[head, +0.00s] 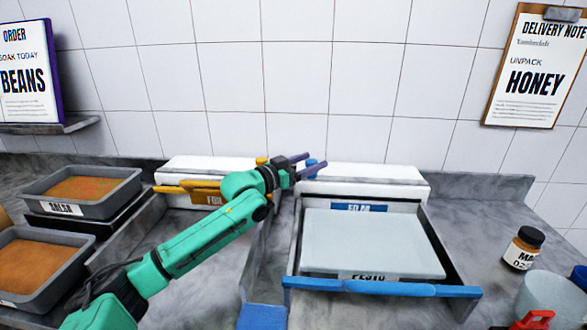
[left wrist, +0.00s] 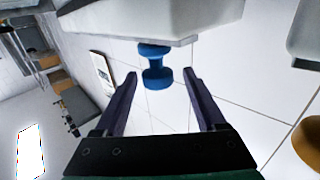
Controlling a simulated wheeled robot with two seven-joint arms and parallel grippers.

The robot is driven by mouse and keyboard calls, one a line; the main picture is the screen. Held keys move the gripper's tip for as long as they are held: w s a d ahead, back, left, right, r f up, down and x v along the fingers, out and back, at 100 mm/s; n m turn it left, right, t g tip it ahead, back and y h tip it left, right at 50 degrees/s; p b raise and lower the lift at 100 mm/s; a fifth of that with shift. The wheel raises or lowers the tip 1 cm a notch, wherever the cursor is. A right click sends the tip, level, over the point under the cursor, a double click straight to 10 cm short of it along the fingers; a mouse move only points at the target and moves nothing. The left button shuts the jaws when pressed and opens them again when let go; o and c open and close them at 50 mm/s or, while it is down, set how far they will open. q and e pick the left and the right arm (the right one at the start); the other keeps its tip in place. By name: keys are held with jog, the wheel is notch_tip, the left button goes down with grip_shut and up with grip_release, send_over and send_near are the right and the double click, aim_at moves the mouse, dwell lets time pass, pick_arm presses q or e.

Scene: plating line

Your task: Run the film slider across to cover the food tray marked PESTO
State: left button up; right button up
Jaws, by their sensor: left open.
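The tray marked PESTO (head: 368,276) stands in the right bay, with a smooth pale sheet (head: 370,240) over its top; its contents are hidden. A blue bar (head: 380,288) runs across the bay's front. Behind it is a white dispenser (head: 375,174) with a blue label, partly hidden, that seems to read FILM (head: 360,207). A blue knob (head: 312,168) is at the dispenser's left end. My left gripper (head: 304,164) is open at this knob. In the left wrist view the knob (left wrist: 155,68) lies between the fingers, near their tips, with no clear contact. My right gripper is out of view.
A second dispenser with a yellow bar and a FOIL label (head: 214,200) stands left. Brown-filled trays, one marked SALSA (head: 62,208), sit at far left. A dark-lidded jar (head: 523,248) and a pale round container (head: 552,296) stand right.

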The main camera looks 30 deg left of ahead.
pick_arm(q)
jog(key=v, duration=0.1)
jog(key=b+v, duration=0.1)
jog(key=v, duration=0.3)
jog(key=shift+s+a+f+b, duration=0.15)
jog(key=shift+f+b, duration=0.1)
jog(key=shift+b, duration=0.15)
jog(key=p, duration=0.3)
send_near(306, 165)
jog(key=shift+v, duration=1.65)
jog(key=shift+r, duration=0.3)
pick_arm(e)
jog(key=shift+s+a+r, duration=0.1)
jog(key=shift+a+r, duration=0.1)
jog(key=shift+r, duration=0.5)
